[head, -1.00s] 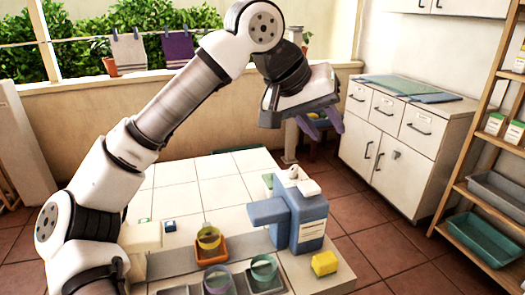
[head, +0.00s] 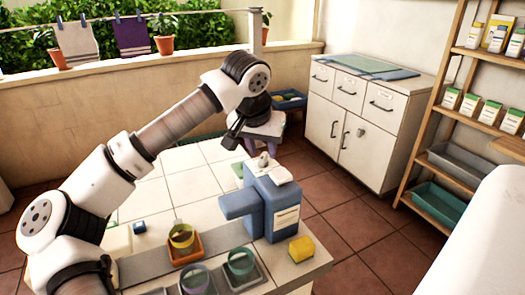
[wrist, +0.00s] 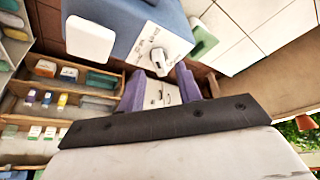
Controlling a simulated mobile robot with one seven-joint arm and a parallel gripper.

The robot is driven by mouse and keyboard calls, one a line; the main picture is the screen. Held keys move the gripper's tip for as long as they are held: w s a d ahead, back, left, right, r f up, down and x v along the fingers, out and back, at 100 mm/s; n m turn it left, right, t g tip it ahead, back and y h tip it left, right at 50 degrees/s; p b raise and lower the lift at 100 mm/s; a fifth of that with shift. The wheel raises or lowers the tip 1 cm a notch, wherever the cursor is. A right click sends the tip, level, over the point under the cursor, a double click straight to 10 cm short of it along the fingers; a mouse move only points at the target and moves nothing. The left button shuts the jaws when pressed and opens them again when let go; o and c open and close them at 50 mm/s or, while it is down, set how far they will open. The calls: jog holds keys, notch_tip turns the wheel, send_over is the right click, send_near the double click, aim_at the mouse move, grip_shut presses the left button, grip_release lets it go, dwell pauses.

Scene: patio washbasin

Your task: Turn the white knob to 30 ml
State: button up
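The white knob (head: 263,160) sits on top of the blue dispenser (head: 257,215). In the wrist view the knob (wrist: 158,58) stands on a white panel (wrist: 174,46) with small dark marks, too small to read, so its setting cannot be told. A white rounded pad (wrist: 90,40) lies beside the panel on the dispenser. My gripper (head: 261,147) is above and behind the dispenser, close to the knob. In the wrist view my gripper (wrist: 160,90) has its two purple fingers apart, with nothing between them. The knob appears just beyond the fingertips, not touched.
A green item (wrist: 203,40) lies beside the dispenser. The tiled top behind is mostly clear.

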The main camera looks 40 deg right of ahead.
jog(key=shift+x, duration=1.05)
grip_shut()
